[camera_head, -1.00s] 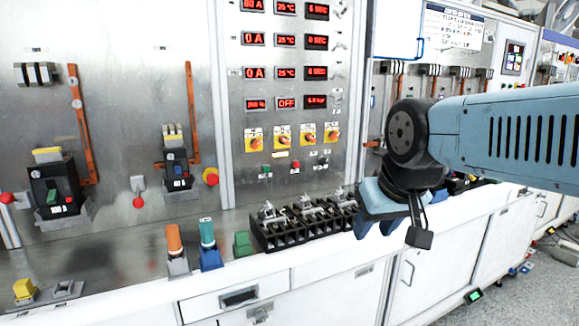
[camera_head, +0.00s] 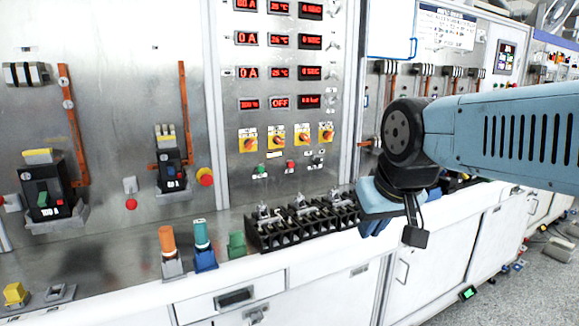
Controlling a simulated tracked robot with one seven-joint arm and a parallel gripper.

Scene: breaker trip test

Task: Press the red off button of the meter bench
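A small red button (camera_head: 290,164) sits low on the steel meter panel, under a row of yellow rotary switches and to the right of a small green button (camera_head: 262,169). The panel's labels are too small to read. My gripper (camera_head: 377,228) is right of and lower than the red button, above the bench's front edge. It points down and is apart from the button. Its blue fingers appear close together with nothing between them.
A black terminal block (camera_head: 300,224) with clamps lies on the bench between my gripper and the panel. Orange (camera_head: 167,240) and teal (camera_head: 201,235) handles stand left of it.

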